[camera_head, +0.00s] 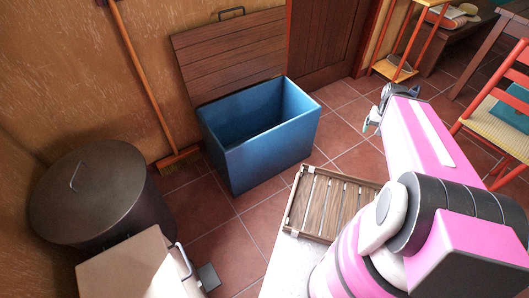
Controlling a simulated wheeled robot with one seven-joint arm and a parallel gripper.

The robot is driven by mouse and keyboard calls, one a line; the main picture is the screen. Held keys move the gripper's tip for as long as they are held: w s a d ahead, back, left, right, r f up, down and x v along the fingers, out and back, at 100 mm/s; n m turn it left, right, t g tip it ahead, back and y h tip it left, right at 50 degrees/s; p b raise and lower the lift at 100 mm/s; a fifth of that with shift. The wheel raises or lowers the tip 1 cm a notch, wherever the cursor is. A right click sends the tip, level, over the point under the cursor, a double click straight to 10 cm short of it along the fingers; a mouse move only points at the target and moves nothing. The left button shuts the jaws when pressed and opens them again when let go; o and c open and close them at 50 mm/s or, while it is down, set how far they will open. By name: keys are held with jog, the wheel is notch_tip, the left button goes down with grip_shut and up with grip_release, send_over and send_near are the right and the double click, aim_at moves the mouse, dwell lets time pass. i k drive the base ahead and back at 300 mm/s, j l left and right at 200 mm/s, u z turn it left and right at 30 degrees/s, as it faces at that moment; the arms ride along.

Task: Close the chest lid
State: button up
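A blue chest (250,160) stands on the tiled floor near the back wall, open at the top with an empty-looking inside. Its brown wooden lid (230,52) is raised upright at the back, close to the wall. A dark handle (231,11) sits on the lid's top edge. My pink and grey arm comes in from the lower right. My gripper (368,124) is at the arm's far end, right of the chest and apart from it. It is small and partly hidden, so I cannot tell whether it is open.
A dark round bin (95,190) and a pale box (135,270) stand at left. A broom (150,85) leans beside the chest. A slatted wooden tray (328,205) lies in front. An orange chair (500,110) stands at right. Floor right of the chest is clear.

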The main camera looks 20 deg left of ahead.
aim_at(217, 60)
jog(key=k+l, duration=0.1)
jog(key=u, duration=1.4)
